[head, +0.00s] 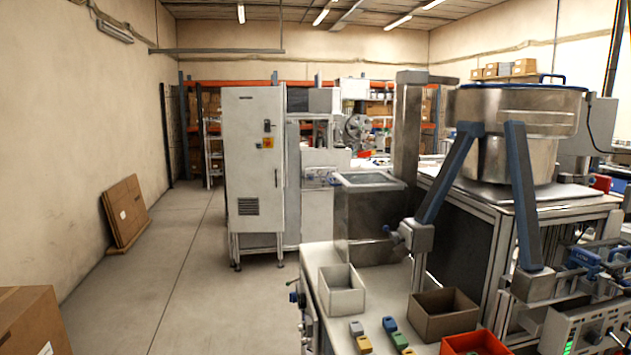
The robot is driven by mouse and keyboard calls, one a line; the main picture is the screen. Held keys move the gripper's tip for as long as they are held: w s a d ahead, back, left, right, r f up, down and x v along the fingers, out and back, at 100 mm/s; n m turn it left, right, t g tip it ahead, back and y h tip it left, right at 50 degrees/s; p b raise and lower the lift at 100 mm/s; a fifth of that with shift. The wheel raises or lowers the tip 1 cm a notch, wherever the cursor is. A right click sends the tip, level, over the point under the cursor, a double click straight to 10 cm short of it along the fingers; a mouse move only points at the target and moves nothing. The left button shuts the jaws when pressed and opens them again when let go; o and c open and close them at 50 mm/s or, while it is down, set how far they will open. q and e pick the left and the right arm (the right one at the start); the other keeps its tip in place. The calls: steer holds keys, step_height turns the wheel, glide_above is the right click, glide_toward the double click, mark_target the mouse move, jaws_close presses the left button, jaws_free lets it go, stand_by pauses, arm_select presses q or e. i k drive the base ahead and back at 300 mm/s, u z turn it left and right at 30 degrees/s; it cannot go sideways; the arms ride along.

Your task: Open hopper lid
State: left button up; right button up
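A metal hopper (368,225) stands behind the white workbench, right of centre in the head view. It is a boxy steel bin. A tall steel column (411,125) rises right behind the hopper.
A bowl feeder (515,120) stands right of the hopper, with slanted blue-grey bars before it. The workbench (325,313) holds a pale bin (341,297), a brown bin (444,322) and small coloured parts. A white cabinet (252,160) stands left.

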mark_target(397, 184)
steer(key=z, duration=0.1)
steer(key=k, duration=0.6)
steer(key=u, duration=0.45)
steer(key=i, duration=0.85)
steer(key=u, duration=0.55)
steer(key=i, duration=1.3)
steer(key=z, duration=0.5)
